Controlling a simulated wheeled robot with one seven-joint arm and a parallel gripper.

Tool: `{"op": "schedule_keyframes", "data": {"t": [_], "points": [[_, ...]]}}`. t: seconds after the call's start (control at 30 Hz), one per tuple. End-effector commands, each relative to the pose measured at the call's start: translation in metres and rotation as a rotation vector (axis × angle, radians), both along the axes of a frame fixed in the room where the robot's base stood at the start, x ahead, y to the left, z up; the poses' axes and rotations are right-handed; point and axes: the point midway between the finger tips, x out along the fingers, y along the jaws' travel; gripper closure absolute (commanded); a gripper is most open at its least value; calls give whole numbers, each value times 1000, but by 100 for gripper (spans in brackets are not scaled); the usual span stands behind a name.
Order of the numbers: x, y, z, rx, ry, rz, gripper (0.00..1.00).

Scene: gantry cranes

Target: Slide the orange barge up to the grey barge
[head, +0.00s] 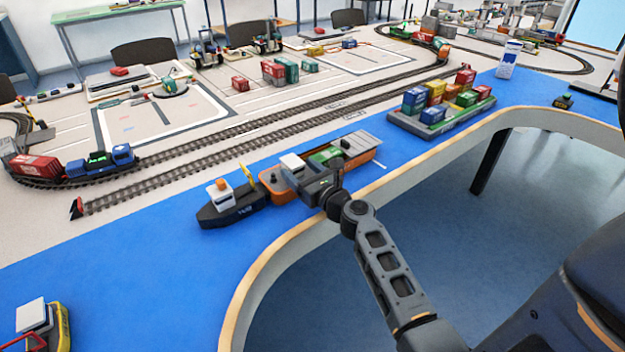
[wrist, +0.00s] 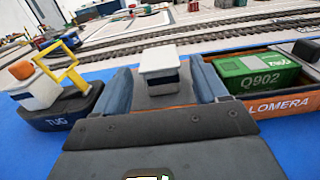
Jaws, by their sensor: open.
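The orange barge (head: 363,159) lies on the blue water strip, partly hidden behind my gripper. It carries a green container (wrist: 258,73) and has a white-topped cabin (wrist: 160,62) at its left end. The grey barge (head: 458,126), loaded with several coloured containers, lies farther right, with a blue gap between the two. My gripper (head: 308,182) is over the left end of the orange barge. In the wrist view its two fingers (wrist: 163,88) stand apart, one on each side of the cabin. I cannot tell whether they touch it.
A dark tug (head: 232,207) with a yellow frame sits close to the orange barge's left end. Another small boat (head: 38,322) is at the lower left. Rail tracks (head: 225,152) run behind the blue strip. The curved table edge (head: 262,262) is in front.

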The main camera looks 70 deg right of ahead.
Motion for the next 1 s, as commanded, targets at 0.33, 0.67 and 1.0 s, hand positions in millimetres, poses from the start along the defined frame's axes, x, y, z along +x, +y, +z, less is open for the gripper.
{"op": "schedule_keyframes", "data": {"t": [0.33,0.67,1.0], "points": [[34,-21,0,-1,1,-1,28],[36,-22,0,0,1,0,28],[36,-22,0,0,1,0,55]]}}
